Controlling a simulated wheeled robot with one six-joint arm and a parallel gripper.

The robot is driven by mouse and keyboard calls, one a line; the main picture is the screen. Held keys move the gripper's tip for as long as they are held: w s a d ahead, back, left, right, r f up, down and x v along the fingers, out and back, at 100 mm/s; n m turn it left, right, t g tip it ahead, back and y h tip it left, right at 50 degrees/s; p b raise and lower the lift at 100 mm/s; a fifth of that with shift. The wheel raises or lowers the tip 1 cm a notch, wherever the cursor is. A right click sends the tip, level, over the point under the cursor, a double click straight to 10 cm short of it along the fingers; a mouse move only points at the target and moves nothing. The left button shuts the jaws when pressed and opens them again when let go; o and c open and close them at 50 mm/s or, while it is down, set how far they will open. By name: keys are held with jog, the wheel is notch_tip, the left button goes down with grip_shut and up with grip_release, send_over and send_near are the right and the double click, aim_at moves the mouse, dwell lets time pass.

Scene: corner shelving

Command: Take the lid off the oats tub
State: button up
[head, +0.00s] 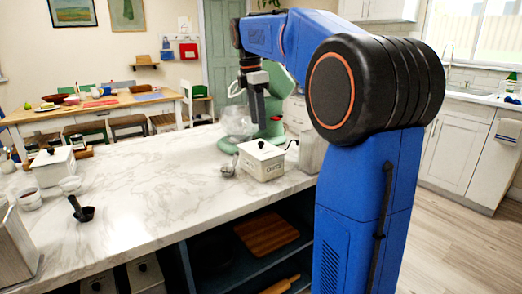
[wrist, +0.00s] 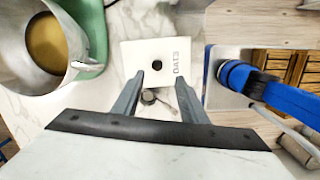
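The oats tub (head: 262,167) is a white box with dark lettering on its front, standing near the counter's edge. Its white lid (head: 262,149) is on, with a small black knob on top.
A green stand mixer (head: 272,130) with a bowl (head: 237,122) stands close behind the tub; the bowl is large in the wrist view (wrist: 75,35). A small metal cup (head: 228,169) sits left of the tub. Another white lidded tub (head: 54,170) is far left. The middle counter is clear.

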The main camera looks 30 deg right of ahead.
aim_at(261, 142)
jog(key=shift+w+d+f, duration=0.1)
jog(key=shift+d+f, duration=0.1)
jog(key=shift+f, duration=1.05)
jog(key=shift+w+d+f, duration=0.1)
jog(key=shift+d+f, duration=0.1)
jog(key=shift+f, duration=1)
jog(key=shift+d+f, duration=0.2)
jog(key=shift+f, duration=1.05)
grip_shut()
